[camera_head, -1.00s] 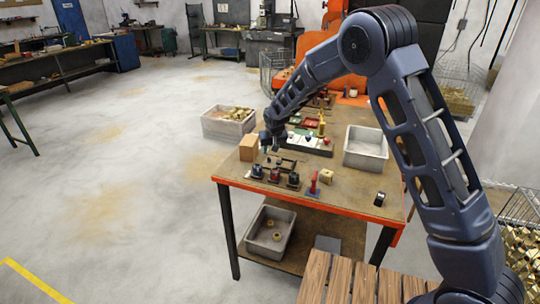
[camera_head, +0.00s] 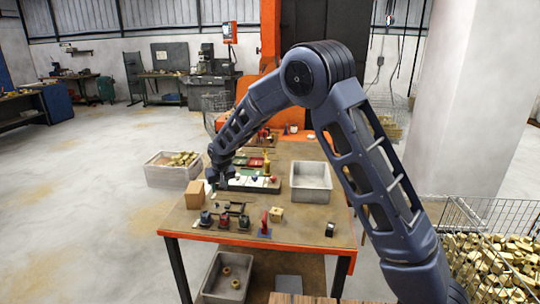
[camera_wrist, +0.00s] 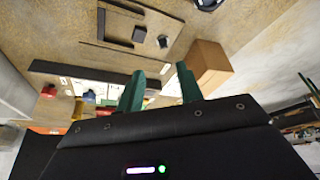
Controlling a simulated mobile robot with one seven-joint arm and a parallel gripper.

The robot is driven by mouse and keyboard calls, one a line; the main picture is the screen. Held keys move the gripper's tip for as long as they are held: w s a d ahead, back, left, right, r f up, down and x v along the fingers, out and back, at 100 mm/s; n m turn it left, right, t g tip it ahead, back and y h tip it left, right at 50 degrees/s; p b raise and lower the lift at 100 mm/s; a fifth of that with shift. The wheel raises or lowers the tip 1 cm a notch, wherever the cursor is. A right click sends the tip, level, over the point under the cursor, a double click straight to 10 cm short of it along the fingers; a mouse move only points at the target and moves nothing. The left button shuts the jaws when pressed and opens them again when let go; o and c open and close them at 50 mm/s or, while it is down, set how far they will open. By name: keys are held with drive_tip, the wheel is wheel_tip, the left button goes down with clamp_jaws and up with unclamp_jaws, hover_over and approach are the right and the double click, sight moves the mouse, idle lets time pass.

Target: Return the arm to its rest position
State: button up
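My gripper (camera_head: 213,182) hangs low at the left end of my bent arm, over the left side of the workbench (camera_head: 300,228). In the wrist view its two green fingers (camera_wrist: 161,88) stand apart with nothing between them. In the head view the gripper is small and its fingers are hard to make out. A cardboard-coloured box (camera_head: 207,196) stands just below it in the picture; this box is also beside the fingers in the wrist view (camera_wrist: 208,66).
On the bench are a grey bin (camera_head: 311,196), a white tray (camera_head: 246,184) with coloured parts, a red-handled tool (camera_head: 264,222) and small dark fixtures (camera_head: 225,220). A bin of brass parts (camera_head: 172,176) stands left of the bench. A wire basket (camera_head: 500,270) of brass pieces is at right.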

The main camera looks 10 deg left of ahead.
drive_tip(key=w+d+r+m, duration=0.1)
drive_tip(key=w+d+r, duration=0.1)
drive_tip(key=d+r, duration=0.55)
drive_tip(key=w+d+r+m, duration=0.15)
drive_tip(key=d+r, duration=0.25)
drive_tip(key=d, duration=0.7)
drive_tip(key=s+d+r, duration=0.1)
drive_tip(key=d+r, duration=0.2)
drive_tip(key=d, duration=0.3)
drive_tip(key=s+d+r+m, duration=0.1)
drive_tip(key=s+d+r, duration=0.15)
drive_tip(key=d, duration=0.45)
drive_tip(key=s+d+r, duration=0.1)
drive_tip(key=d+r, duration=0.2)
drive_tip(key=d, duration=0.3)
drive_tip(key=s+d+r+m+h, duration=0.1)
drive_tip(key=s+d+r, duration=0.1)
drive_tip(key=s+d, duration=0.4)
drive_tip(key=s+d+r+m, duration=0.15)
drive_tip(key=s+d, duration=0.25)
drive_tip(key=d, duration=0.5)
drive_tip(key=s+d+f, duration=0.1)
drive_tip(key=s+d, duration=0.3)
drive_tip(key=s, duration=0.3)
drive_tip(key=s+d+f+m+t+h, duration=0.1)
drive_tip(key=s+d, duration=0.4)
drive_tip(key=s, duration=0.2)
drive_tip(key=shift+s+h, duration=0.3)
drive_tip(key=shift+s, duration=0.1)
